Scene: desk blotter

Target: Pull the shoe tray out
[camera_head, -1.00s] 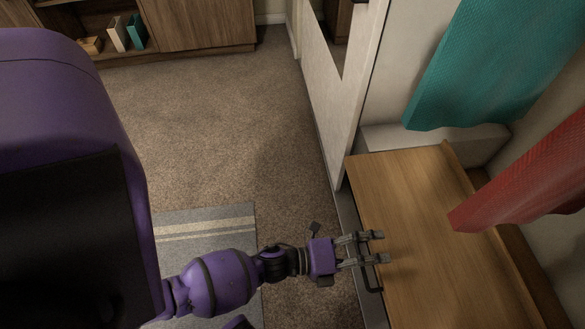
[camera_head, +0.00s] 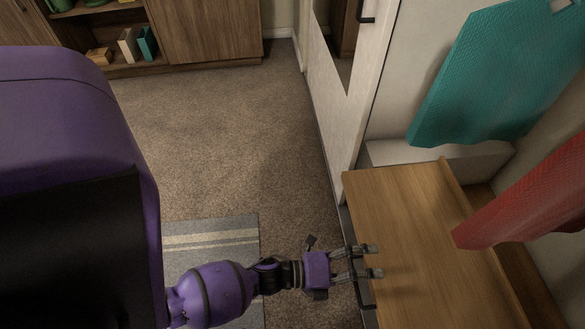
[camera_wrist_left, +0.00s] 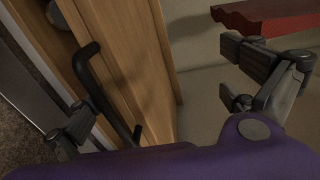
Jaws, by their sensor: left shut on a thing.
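The shoe tray (camera_head: 405,235) is a light wooden board with a raised edge, lying inside an open wardrobe at the right of the head view. A black bar handle (camera_head: 361,292) sits on its left front edge; it also shows in the wrist view as a bent black bar (camera_wrist_left: 92,88). My left gripper (camera_head: 372,261) reaches in from the left, shut on the handle, with its fingertips over the tray's front edge. In the wrist view the fingers stand on either side of the picture, and the contact itself is partly hidden. My right gripper is not in view.
A teal garment (camera_head: 490,75) and a red garment (camera_head: 530,200) hang above the tray. A white door (camera_head: 345,115) stands beyond it. A wooden cabinet (camera_head: 205,30) stands at the back. The carpet (camera_head: 225,130) is open, with a grey striped rug (camera_head: 215,245) near me.

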